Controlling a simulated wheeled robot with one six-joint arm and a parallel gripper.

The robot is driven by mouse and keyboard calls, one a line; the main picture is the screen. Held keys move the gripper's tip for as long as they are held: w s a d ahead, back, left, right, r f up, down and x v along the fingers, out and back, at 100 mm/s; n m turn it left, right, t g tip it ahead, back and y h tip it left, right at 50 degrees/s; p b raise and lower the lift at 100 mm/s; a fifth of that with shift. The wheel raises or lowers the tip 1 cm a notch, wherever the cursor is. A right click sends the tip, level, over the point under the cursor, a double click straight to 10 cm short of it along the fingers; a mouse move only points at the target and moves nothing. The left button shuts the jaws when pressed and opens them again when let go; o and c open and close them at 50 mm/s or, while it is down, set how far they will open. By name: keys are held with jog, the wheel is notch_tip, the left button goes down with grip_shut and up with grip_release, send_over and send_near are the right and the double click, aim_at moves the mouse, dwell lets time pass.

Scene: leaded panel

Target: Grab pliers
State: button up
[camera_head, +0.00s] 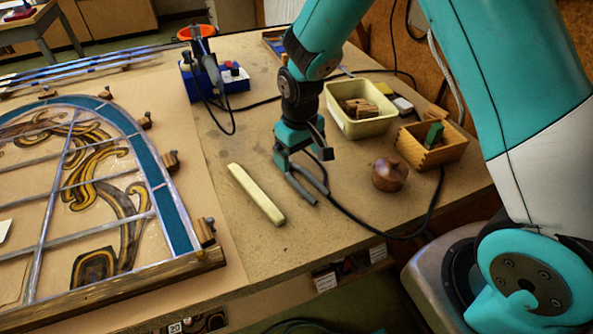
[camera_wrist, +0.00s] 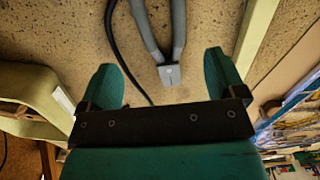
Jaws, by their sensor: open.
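The grey pliers (camera_head: 304,187) lie on the brown workbench (camera_head: 238,140), directly below my gripper (camera_head: 302,156). In the wrist view the pliers (camera_wrist: 171,73) show as two grey handles spreading away from a flat square end. That end lies between the lines of my two teal fingers (camera_wrist: 164,82), with a gap on each side. My gripper is open, points down and holds nothing. In the head view its fingers hide part of the pliers. I cannot tell how much height separates the fingertips from the pliers.
A cream bar (camera_head: 257,194) lies left of the pliers. A black cable (camera_head: 352,215) runs beside them. A cream tub (camera_head: 349,124), wooden box (camera_head: 429,154) and round brown pot (camera_head: 389,175) stand right. The leaded panel (camera_head: 173,222) fills the left.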

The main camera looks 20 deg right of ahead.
aim_at(299, 179)
jog(key=shift+s+a+f+p, duration=0.1)
jog(key=shift+f+p, duration=0.4)
jog(key=shift+f, duration=0.9)
jog(key=shift+s+a+f+p, duration=0.1)
jog(key=shift+f+p, duration=0.35)
jog(key=shift+f, duration=0.95)
jog(key=shift+c, duration=0.2)
jog(key=c, duration=1.1)
